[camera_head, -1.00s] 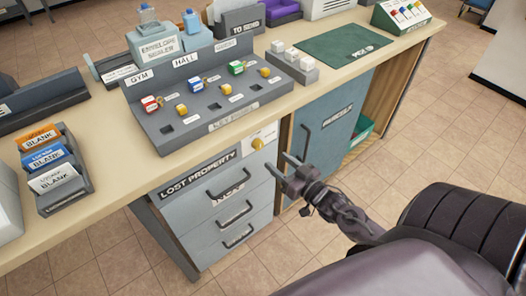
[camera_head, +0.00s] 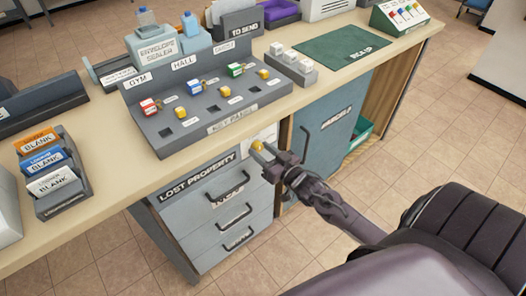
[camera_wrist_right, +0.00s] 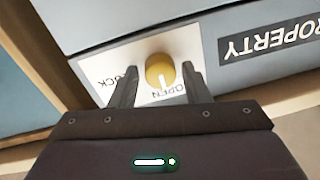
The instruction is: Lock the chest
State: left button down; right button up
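The chest is the grey drawer unit (camera_head: 205,203) labelled LOST PROPERTY, under the counter, with its drawers closed. A yellow knob (camera_wrist_right: 160,72) sits on a white plate (camera_wrist_right: 190,45) at its upper right corner; the plate reads LOCK and OPEN, upside down in the right wrist view. The knob's white mark points toward OPEN. The knob also shows in the head view (camera_head: 257,146), partly hidden. My right gripper (camera_wrist_right: 160,85) is open, its two fingers on either side of the knob; contact is unclear. My left gripper is not in view.
The counter (camera_head: 105,205) overhangs the drawers. It carries a key panel (camera_head: 200,128) with several keys, a card holder (camera_head: 68,190) and a green pick-up mat (camera_head: 343,47). A blue-grey cabinet door (camera_head: 325,135) stands right of the drawers.

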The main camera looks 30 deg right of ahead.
jog(key=c, duration=0.7)
